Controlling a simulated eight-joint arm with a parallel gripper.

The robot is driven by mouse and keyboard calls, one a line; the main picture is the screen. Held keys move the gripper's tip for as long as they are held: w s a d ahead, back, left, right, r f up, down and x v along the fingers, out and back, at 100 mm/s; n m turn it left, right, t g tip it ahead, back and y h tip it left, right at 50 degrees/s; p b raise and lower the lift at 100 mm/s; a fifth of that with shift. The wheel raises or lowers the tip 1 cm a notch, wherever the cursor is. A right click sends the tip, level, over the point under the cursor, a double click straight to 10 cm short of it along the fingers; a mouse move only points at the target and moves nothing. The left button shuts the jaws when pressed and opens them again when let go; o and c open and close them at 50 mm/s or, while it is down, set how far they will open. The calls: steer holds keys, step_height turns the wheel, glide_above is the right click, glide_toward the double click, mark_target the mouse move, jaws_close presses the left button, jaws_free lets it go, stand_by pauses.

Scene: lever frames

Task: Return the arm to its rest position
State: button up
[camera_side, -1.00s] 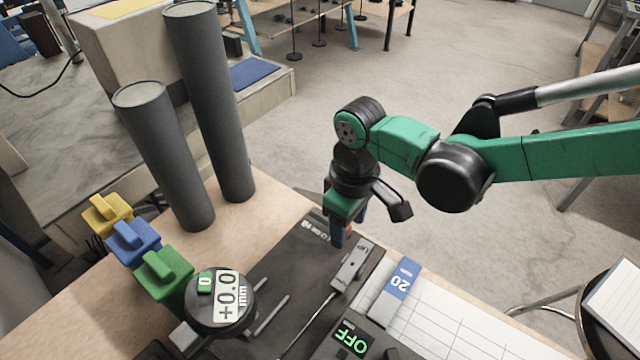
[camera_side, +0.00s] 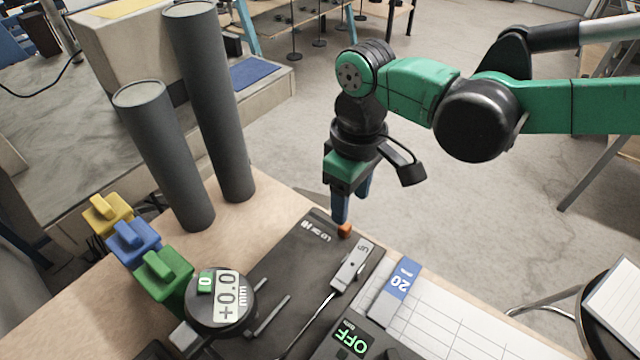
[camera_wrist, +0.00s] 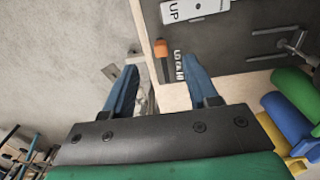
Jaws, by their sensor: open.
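My gripper (camera_side: 352,206) is open and empty. Its blue fingers point down beyond the far end of the dark plate (camera_side: 300,262) in the side view. In the wrist view the two fingers of my gripper (camera_wrist: 160,70) stand apart with nothing between them. An orange tip (camera_side: 345,231) shows just below one fingertip in the side view; I cannot tell the exact gap. The wrist view shows this orange tip (camera_wrist: 161,48) on a dark stem, ahead of the fingers. A grey block marked UP (camera_side: 353,265) lies on the plate.
A dial gauge (camera_side: 219,302) reads +0.0 mm. A display (camera_side: 352,341) reads OFF. Yellow, blue and green blocks (camera_side: 133,242) and two tall grey cylinders (camera_side: 165,155) stand left. Open floor (camera_side: 480,230) lies right.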

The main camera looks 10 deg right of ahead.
steer(key=s+d+r+m+t+y, duration=0.1)
steer(key=d+r+m+t, duration=0.2)
steer(key=d, duration=0.6)
steer(key=d+r+m+t, duration=0.1)
steer(key=d+r+m, duration=0.3)
steer(key=d, duration=0.5)
steer(key=s+d+m+t+h, duration=0.1)
steer(key=s+d+m+t, duration=0.1)
steer(key=d, duration=0.5)
steer(key=shift+s+d+f+t, duration=0.4)
steer(key=shift+s+t, duration=0.2)
steer(key=shift+s, duration=0.6)
